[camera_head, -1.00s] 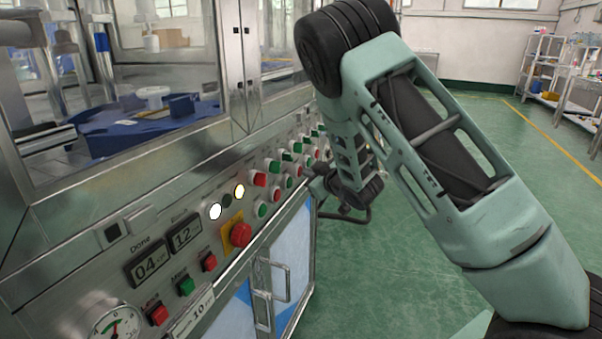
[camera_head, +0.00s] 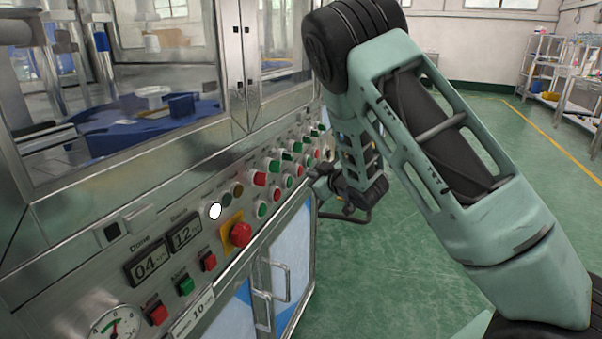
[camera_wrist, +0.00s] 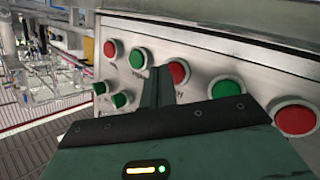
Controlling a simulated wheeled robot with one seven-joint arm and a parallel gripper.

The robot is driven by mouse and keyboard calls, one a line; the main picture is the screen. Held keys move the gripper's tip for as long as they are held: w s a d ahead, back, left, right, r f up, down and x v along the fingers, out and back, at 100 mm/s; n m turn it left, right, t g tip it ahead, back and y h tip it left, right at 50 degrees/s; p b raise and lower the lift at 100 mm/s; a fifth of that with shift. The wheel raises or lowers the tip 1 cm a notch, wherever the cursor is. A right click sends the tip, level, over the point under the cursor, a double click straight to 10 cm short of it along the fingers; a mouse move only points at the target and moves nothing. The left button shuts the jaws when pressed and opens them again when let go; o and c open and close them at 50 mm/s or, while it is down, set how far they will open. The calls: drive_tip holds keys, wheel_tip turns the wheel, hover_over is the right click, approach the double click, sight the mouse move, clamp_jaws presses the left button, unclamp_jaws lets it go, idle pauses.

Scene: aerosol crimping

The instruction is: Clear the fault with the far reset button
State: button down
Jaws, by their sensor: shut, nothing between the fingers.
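In the head view my gripper (camera_head: 322,182) is at the far end of the machine's front panel, small and partly hidden by its own links. In the wrist view the closed fingers (camera_wrist: 160,75) point at the panel, with nothing between them. A red button (camera_wrist: 179,73) is just right of the fingertips, and a green button (camera_wrist: 137,59) is to their left. I cannot tell whether the fingers touch the panel. The labels are too blurred or covered to show which button is the far reset. On the lamp row, a white lamp (camera_head: 215,211) is lit and an amber lamp (camera_head: 238,189) is dark.
Close by are another green button (camera_wrist: 226,91) and red buttons (camera_wrist: 295,117) and (camera_wrist: 110,49). In the head view, a red emergency stop (camera_head: 241,234) on a yellow plate and a cabinet handle (camera_head: 276,282) stick out.

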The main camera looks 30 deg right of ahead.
drive_tip(key=shift+s+d, duration=0.1)
drive_tip(key=shift+s, duration=0.05)
drive_tip(key=s+d, duration=0.1)
drive_tip(key=s, duration=0.1)
drive_tip(key=s+d, duration=0.1)
drive_tip(key=d, duration=0.1)
drive_tip(key=shift+s, duration=0.35)
drive_tip(key=shift+a, duration=0.1)
idle(0.7)
drive_tip(key=s+a+m+g+y, duration=0.1)
drive_tip(key=s+a+g, duration=0.4)
drive_tip(key=a, duration=0.6)
drive_tip(key=s+a+g, duration=0.3)
drive_tip(key=s+a, duration=0.4)
drive_tip(key=a, duration=0.5)
drive_tip(key=s+a+r+n+g+h, duration=0.1)
drive_tip(key=s+a+r+g, duration=0.2)
drive_tip(key=s, duration=0.9)
drive_tip(key=s+a+n+g, duration=0.2)
drive_tip(key=s+a+g, duration=0.2)
drive_tip(key=s, duration=0.9)
wheel_tip(320, 180, up, 20)
drive_tip(key=p, duration=1.9)
drive_tip(key=shift+d+p, duration=0.2)
drive_tip(key=shift+p, duration=0.2)
